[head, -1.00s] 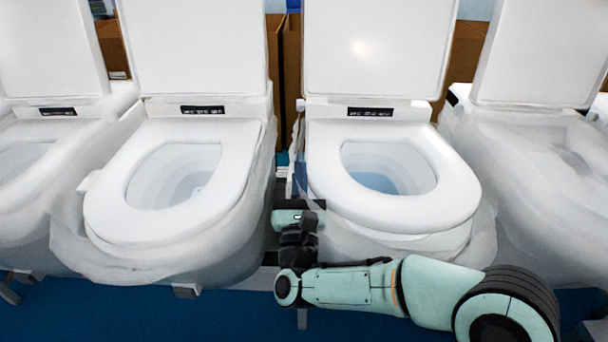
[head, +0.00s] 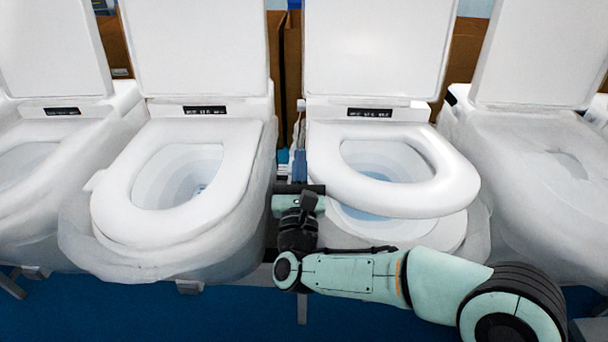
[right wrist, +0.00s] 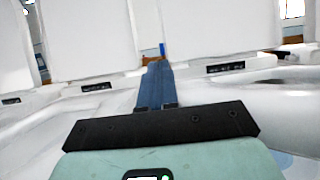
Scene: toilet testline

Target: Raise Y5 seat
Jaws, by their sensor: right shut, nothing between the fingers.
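The toilet seat (head: 447,178) of the toilet right of centre is tilted up a little, with its front edge clear of the white bowl rim (head: 448,232). Its hinge end stays at the back by the black control strip. The open lid (head: 375,45) stands upright behind it. My right gripper (head: 301,160) is at the left side of this seat, in the gap between the two middle toilets, pointing to the back. Its blue fingers (right wrist: 158,85) are shut together with nothing between them. Whether they touch the seat's underside is hard to tell. My left gripper is not in view.
A neighbouring toilet with its seat down (head: 118,205) stands close on the left of my right arm. Another wrapped toilet (head: 535,160) stands on the right. The gap between the middle toilets is narrow. Blue floor (head: 130,315) is clear in front.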

